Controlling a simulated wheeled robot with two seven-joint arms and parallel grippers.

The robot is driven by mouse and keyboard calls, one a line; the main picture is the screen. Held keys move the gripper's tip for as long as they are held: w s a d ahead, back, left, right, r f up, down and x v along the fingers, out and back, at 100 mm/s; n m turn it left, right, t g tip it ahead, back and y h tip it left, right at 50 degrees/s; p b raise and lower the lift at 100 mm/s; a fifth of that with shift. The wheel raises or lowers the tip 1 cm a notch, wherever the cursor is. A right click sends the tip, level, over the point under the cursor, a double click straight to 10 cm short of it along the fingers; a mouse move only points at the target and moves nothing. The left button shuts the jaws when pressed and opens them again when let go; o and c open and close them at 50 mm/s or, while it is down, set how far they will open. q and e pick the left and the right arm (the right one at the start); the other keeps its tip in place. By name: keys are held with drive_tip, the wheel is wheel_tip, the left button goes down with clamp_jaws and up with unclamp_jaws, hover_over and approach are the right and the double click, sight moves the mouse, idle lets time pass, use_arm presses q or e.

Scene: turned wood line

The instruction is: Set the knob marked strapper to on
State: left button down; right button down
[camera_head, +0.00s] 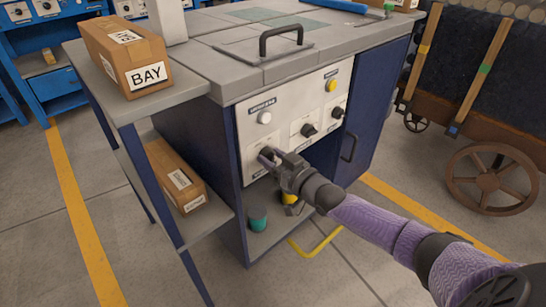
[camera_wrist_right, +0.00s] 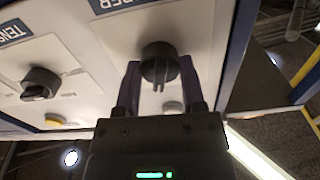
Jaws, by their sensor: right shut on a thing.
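The knob at my right gripper is black and round with a raised grip bar, and it shows in the right wrist view (camera_wrist_right: 160,62). A dark label (camera_wrist_right: 110,5) above it shows only letters ending in "PER"; the rest is cut off. My right gripper (camera_head: 271,157) is at the lower left of the white control panel (camera_head: 285,95). Its fingers are shut on this knob, one on each side. The printed positions around the knob are not readable. My left gripper is not in view.
Another black knob (camera_wrist_right: 40,82) sits beside it under a "TENS..." label. The panel also has a white button (camera_head: 265,118), a yellow button (camera_head: 331,86) and more knobs. A side shelf holds a BAY box (camera_head: 125,55). A wooden cart (camera_head: 490,130) stands right.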

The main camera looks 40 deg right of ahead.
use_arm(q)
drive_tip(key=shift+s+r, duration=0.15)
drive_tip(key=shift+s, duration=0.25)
use_arm(e)
drive_tip(key=shift+m, duration=1.1)
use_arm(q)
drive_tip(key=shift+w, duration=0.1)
use_arm(e)
drive_tip(key=shift+m, duration=0.3)
